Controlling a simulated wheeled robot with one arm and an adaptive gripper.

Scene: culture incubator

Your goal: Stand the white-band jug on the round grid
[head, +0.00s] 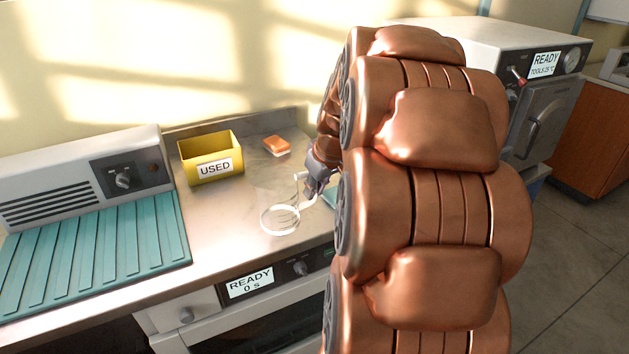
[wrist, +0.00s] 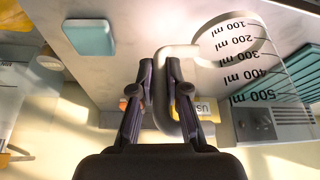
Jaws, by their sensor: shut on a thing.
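The white-band jug (head: 280,220) is clear, with a white ring low on its body and a white handle. It looks upright over the worktop; I cannot tell whether its base touches. In the wrist view the jug (wrist: 255,62) shows dark marks from 100 to 500 ml. My gripper (head: 312,182) is at its right side, and in the wrist view my gripper (wrist: 165,75) is shut on the handle, one finger on each side. I cannot make out the round grid in either view; my arm hides part of the worktop.
A yellow box marked USED (head: 208,162) and an orange sponge (head: 277,145) stand behind the jug. A teal ribbed mat (head: 95,250) and grey unit (head: 75,180) are left. A teal pad (wrist: 90,37) lies nearby. A white-topped cabinet (head: 500,45) stands right.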

